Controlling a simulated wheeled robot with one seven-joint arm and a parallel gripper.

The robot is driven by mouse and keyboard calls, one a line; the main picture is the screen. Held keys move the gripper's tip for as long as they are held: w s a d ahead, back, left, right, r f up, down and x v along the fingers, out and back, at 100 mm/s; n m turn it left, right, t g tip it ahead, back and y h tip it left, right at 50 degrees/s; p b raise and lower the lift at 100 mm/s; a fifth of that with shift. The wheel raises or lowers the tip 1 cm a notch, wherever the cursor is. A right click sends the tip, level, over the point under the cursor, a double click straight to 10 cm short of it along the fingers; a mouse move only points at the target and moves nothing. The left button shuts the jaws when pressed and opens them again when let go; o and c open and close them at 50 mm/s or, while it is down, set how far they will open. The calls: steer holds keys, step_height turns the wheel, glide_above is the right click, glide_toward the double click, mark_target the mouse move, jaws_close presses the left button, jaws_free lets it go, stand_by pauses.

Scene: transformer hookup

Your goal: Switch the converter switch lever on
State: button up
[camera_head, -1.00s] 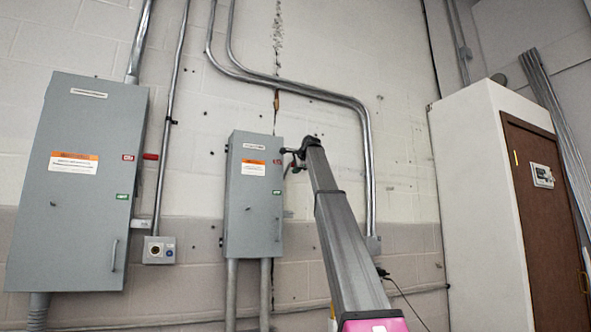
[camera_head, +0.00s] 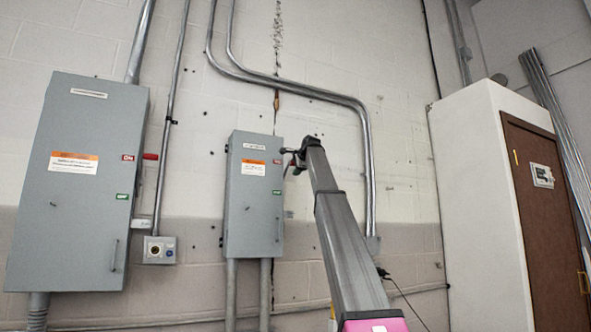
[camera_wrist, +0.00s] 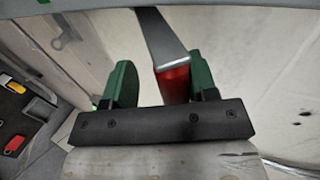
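The smaller grey switch box (camera_head: 252,205) hangs on the wall at the middle of the head view, with an orange-and-white label. My gripper (camera_head: 291,164) is at its upper right side, by the small ON mark. In the wrist view, a grey lever with a red grip (camera_wrist: 173,84) reaches between the green fingers of my gripper (camera_wrist: 162,82). The fingers are apart. The grip is close to the right finger, with a clear gap to the left one. Whether it touches the right finger I cannot tell. In the head view my arm and gripper hide this lever.
A larger grey box (camera_head: 75,190) with a red side handle (camera_head: 150,156) hangs at the left. Metal conduits (camera_head: 300,90) run along the wall. A small outlet box (camera_head: 159,250) sits between the two boxes. A white enclosure with a brown door (camera_head: 545,195) stands at the right.

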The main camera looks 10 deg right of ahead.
steer(key=shift+s+d+r, duration=0.1)
steer(key=shift+s+r, duration=0.15)
steer(key=shift+r, duration=0.7)
steer(key=shift+s+d+r, duration=0.1)
steer(key=shift+s+r, duration=0.15)
steer(key=shift+r, duration=0.75)
steer(key=shift+s+d+r, duration=0.1)
steer(key=shift+s+r, duration=0.15)
steer(key=shift+r, duration=0.7)
steer(key=shift+o, duration=0.5)
steer(key=shift+r, duration=0.3)
steer(key=shift+s+r, duration=0.3)
steer(key=shift+r, duration=0.05)
steer(key=shift+c, duration=0.5)
steer(key=r, duration=0.1)
steer(key=s+r, duration=0.1)
steer(key=r, duration=0.2)
steer(key=shift+s+d+r, duration=0.3)
steer(key=shift+r, duration=0.1)
